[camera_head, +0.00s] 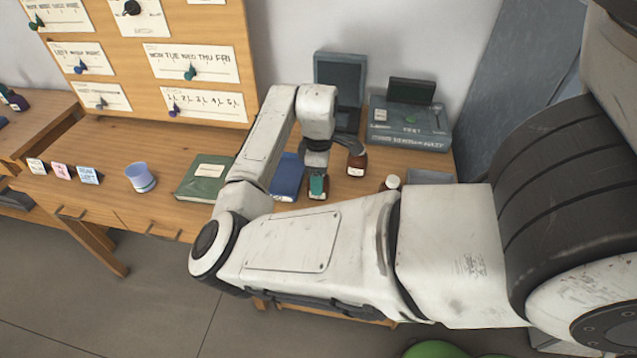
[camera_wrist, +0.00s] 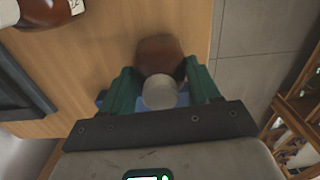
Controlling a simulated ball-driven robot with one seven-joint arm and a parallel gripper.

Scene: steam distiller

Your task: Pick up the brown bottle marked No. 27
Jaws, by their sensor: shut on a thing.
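A brown bottle with a pale cap (camera_wrist: 158,58) stands between the two green fingers of my gripper (camera_wrist: 162,84) in the wrist view. The gripper is shut on it. In the head view my gripper (camera_head: 318,184) is low over the table and the bottle (camera_head: 318,195) shows partly below the fingers. I cannot read its number. A second brown bottle (camera_head: 357,165) with a pale label stands to the right and is partly hidden by my arm. A brown bottle also shows at the upper left of the wrist view (camera_wrist: 36,10).
A blue book (camera_head: 287,177) and a green book (camera_head: 209,176) lie to the left on the wooden table (camera_head: 150,205). A cup (camera_head: 140,177) stands farther left. A pale-capped item (camera_head: 393,182) is at right, before a grey box (camera_head: 408,125). A wooden board (camera_head: 150,50) rises behind.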

